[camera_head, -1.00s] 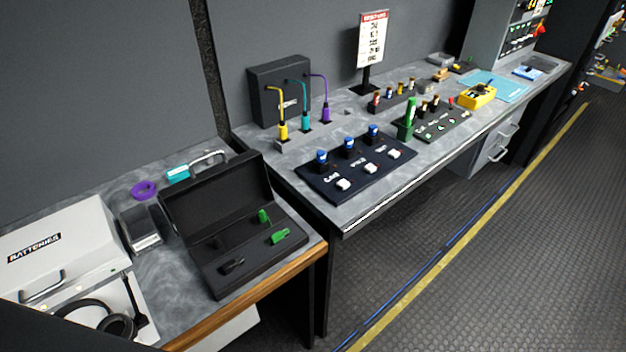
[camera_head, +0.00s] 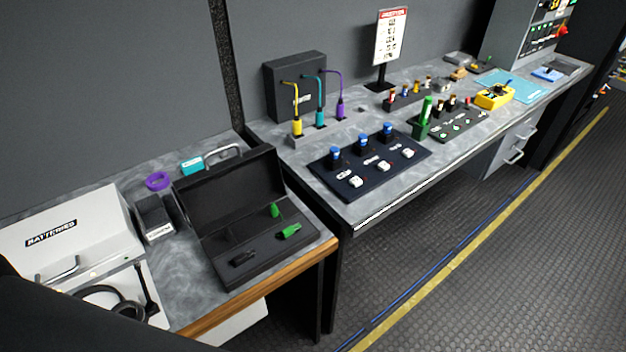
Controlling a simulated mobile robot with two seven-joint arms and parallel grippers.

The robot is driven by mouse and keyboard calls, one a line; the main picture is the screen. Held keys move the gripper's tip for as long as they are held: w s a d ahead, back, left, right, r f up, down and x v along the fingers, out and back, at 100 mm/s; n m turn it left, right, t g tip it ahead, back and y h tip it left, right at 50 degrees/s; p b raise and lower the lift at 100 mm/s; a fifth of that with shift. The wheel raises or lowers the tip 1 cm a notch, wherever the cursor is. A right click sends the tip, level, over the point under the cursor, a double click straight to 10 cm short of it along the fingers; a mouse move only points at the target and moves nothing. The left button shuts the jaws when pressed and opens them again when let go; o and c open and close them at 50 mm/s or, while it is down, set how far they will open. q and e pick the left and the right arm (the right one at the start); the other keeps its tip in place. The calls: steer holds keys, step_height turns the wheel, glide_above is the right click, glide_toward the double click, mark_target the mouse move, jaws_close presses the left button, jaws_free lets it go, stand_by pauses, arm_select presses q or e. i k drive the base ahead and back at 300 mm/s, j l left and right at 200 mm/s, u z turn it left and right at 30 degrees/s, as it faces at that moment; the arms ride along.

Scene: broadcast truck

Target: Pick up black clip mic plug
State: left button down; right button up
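A small black clip mic plug (camera_head: 243,258) lies in the open black case (camera_head: 262,268), near its front left. Two green pieces lie in the same case: one (camera_head: 289,231) at the right and one (camera_head: 274,210) farther back. The case stands on the left desk with its lid raised at the back. Neither of my grippers is in view. A dark shape at the lower left corner appears to be part of my own arm.
A white batteries box (camera_head: 75,240) and headphones (camera_head: 120,305) are at the left. The right desk holds a panel with blue knobs (camera_head: 370,163). The floor (camera_head: 480,290) at the right is clear.

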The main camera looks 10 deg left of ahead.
mark_target(228, 237)
steer(key=u, duration=1.15)
steer(key=k+j+z, duration=0.15)
steer(key=j+z, duration=0.3)
